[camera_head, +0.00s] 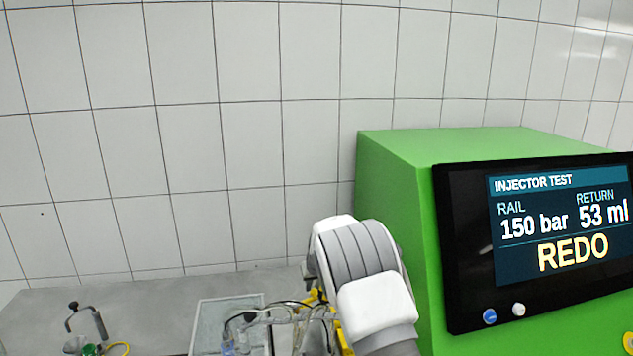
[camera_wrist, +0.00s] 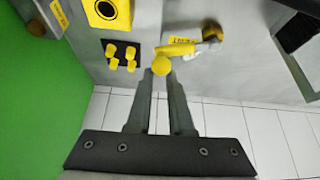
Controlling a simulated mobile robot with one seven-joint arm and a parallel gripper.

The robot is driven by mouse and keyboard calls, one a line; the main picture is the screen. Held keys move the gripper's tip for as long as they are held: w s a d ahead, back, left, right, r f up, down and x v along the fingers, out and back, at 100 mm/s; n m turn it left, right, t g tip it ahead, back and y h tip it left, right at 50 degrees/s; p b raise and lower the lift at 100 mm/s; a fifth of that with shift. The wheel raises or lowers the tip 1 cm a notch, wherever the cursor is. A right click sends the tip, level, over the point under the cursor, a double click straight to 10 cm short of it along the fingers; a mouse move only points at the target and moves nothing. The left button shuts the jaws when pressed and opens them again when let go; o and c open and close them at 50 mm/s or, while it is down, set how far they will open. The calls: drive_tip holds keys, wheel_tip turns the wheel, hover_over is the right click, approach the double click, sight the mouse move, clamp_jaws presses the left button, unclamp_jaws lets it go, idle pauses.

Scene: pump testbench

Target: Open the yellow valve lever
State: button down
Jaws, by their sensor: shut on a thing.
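The yellow valve lever (camera_wrist: 176,50) is in the upper middle of the wrist view. It runs from a brass-coloured fitting (camera_wrist: 212,33) at its right to a rounded yellow end at its left. My gripper (camera_wrist: 161,73) reaches up from below, with its two dark fingers close together and shut on the rounded end of the lever. The fingertips partly cover that end. In the head view my own arm hides the gripper and the lever; the small yellow parts beside the arm cannot be told apart.
Yellow knobs (camera_wrist: 121,56) on a black plate and a yellow block (camera_wrist: 107,13) are close left of the lever. A green test unit (camera_head: 398,190) stands right of my arm; its screen (camera_head: 560,222) reads "REDO". A clear tray (camera_head: 204,325) and tubing (camera_head: 285,314) lie left.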

drive_tip(key=shift+a+f, duration=0.1)
drive_tip(key=shift+a, duration=0.2)
drive_tip(key=shift+w, duration=0.1)
drive_tip(key=shift+w+a, duration=0.15)
drive_tip(key=shift+w, duration=0.05)
drive_tip(key=shift+b, duration=0.45)
drive_tip(key=shift+c, duration=0.2)
unclamp_jaws()
drive_tip(key=shift+r, duration=0.2)
wheel_tip(320, 180, up, 6)
drive_tip(key=shift+f+p, duration=0.1)
drive_tip(key=shift+p, duration=1.15)
